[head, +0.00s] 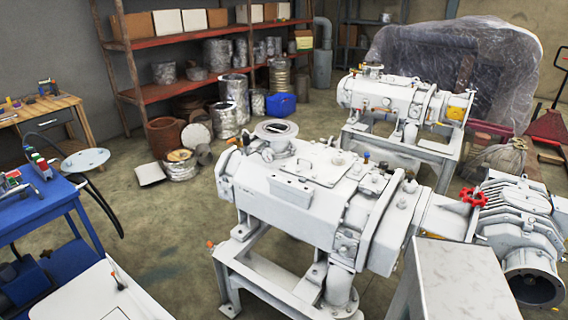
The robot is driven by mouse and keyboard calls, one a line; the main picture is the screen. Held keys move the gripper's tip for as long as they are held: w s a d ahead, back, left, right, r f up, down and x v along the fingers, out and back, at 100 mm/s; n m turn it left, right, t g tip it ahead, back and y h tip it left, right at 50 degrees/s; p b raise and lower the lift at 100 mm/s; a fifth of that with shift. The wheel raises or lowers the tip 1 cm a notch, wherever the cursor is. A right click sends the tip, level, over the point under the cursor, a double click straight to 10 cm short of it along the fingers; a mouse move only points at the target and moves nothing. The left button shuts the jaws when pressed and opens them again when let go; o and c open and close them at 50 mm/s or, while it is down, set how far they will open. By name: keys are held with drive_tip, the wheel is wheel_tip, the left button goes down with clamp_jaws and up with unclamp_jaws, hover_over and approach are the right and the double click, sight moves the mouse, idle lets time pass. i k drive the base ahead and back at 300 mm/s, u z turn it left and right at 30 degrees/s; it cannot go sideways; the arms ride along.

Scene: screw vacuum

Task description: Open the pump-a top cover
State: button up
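A large white screw vacuum pump (290,210) stands on a white frame in the middle of the head view. A flat rectangular top cover (318,166) with a small handle lies flat on its upper face and looks shut. A round flanged port (276,131) rises behind the cover, to its left. A second, similar white pump (385,97) stands farther back on the right. No label shows which of them is pump-a. My gripper is not in view.
A blue workbench (40,205) with small tools is at the left, near a round pale disc (86,159) and a black hose. A grey box (460,280) and a machine with a red handwheel (473,196) crowd the right. Floor (165,230) is open left of the front pump.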

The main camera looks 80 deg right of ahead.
sight(318, 160)
drive_tip(key=u, duration=0.7)
drive_tip(key=k, duration=0.15)
drive_tip(key=z, duration=1.15)
drive_tip(key=i, duration=0.45)
drive_tip(key=z, duration=5.1)
drive_tip(key=i, duration=0.1)
drive_tip(key=u, duration=3.8)
